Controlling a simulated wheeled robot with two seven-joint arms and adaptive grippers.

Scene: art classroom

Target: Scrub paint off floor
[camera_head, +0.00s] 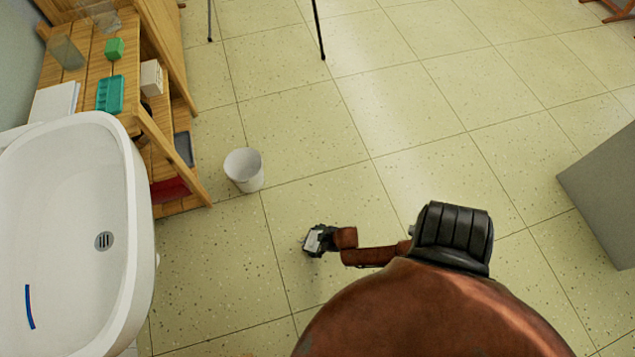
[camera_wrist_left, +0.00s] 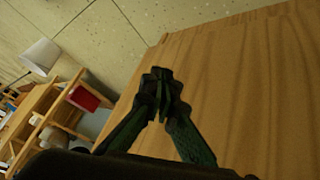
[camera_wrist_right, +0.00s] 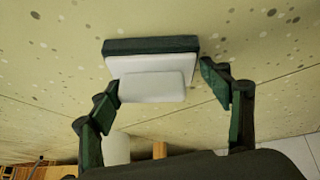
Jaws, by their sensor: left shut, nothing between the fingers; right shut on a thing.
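My right gripper (camera_wrist_right: 160,82) is shut on a scrub pad (camera_wrist_right: 150,46) with a white upper block and a dark green layer. The fingers are at either side of the white part. In the head view the right gripper (camera_head: 318,241) is over the tiled floor (camera_head: 318,205), with a bit of white showing at it. I cannot tell whether the pad touches the floor. My left gripper (camera_wrist_left: 158,82) is shut and empty in front of a wooden surface; it does not show in the head view. I make out no clear paint patch on the floor; speckles cover the tiles.
A white bucket (camera_head: 243,170) stands on the floor left of my right gripper. A white sink (camera_head: 70,215) and a wooden shelf (camera_head: 165,150) with a teal tray (camera_head: 110,94) are at the left. A grey box (camera_head: 605,190) is at the right. The floor ahead is largely clear.

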